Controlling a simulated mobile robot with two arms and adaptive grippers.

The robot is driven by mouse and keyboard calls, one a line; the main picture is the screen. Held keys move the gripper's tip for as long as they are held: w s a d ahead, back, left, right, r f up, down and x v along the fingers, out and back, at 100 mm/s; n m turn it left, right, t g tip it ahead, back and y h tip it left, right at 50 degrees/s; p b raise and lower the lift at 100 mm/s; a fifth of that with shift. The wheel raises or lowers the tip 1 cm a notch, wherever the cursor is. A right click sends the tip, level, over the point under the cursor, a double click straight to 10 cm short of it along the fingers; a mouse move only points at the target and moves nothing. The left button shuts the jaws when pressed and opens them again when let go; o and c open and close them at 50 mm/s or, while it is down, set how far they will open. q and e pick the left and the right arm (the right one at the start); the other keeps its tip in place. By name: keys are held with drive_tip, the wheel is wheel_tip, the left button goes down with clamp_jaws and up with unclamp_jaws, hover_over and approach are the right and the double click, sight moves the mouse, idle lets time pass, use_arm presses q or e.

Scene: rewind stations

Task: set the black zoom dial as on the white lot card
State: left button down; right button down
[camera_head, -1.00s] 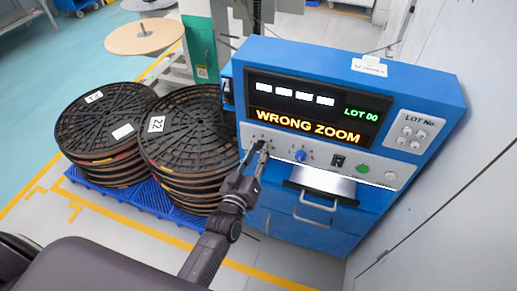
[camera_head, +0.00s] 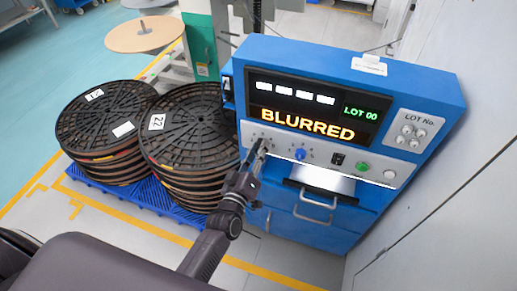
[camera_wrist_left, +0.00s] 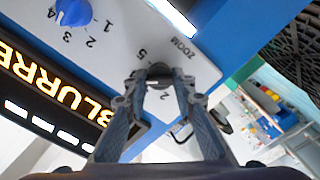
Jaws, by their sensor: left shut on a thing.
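The black zoom dial (camera_wrist_left: 159,84) sits on the pale panel by the printed word ZOOM in the left wrist view. My left gripper (camera_wrist_left: 159,74) is shut on it, one finger on each side; in the head view the left gripper (camera_head: 262,147) hides the dial. Scale digits show around it, but its pointer setting cannot be read. The white lot card (camera_head: 369,66) stands on top of the blue machine (camera_head: 420,88); its print is too small to read. The screen (camera_head: 305,107) reads BLURRED in orange and LOT 00 in green. My right gripper is not in view.
A blue dial (camera_head: 300,154), a black switch (camera_head: 338,160), a green button (camera_head: 362,167) and a white knob (camera_head: 390,174) line the panel rightward. A lit tray (camera_head: 322,179) is below. Stacked reels (camera_head: 190,130) stand close left of my arm.

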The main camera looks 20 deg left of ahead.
use_arm(q)
drive_tip(key=c, duration=1.6)
unclamp_jaws()
drive_tip(key=shift+s, duration=0.1)
drive_tip(key=s, duration=1.2)
drive_tip(key=shift+a, duration=0.2)
drive_tip(key=shift+w+f, duration=0.1)
